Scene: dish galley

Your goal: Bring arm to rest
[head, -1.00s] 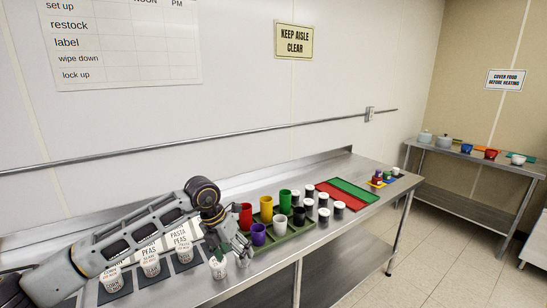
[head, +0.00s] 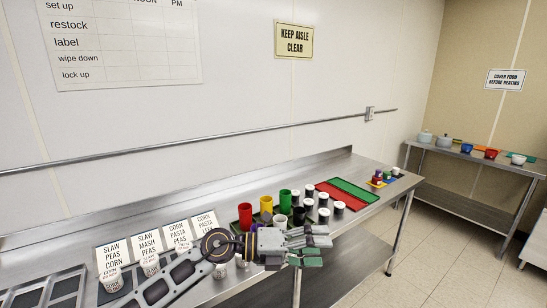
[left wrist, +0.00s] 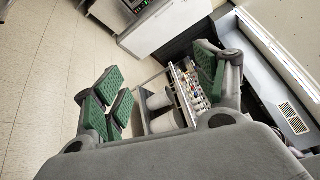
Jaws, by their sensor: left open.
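My left arm (head: 175,279) comes in from the lower left of the head view. My left gripper (head: 318,246) points right, above the front part of the steel counter (head: 352,220). It is open, and nothing shows between its fingers. In the left wrist view its green-padded fingers (left wrist: 155,92) stand wide apart. The gripper and wrist hide part of the tray of cups behind them. My right gripper does not show.
Red (head: 245,215), yellow (head: 266,205) and green (head: 285,200) cups stand behind my gripper. Lidded jars (head: 338,208) stand to the right, near red and green mats (head: 352,188). Label cards (head: 112,255) with cups line the left. Floor (head: 420,260) beyond the counter is clear.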

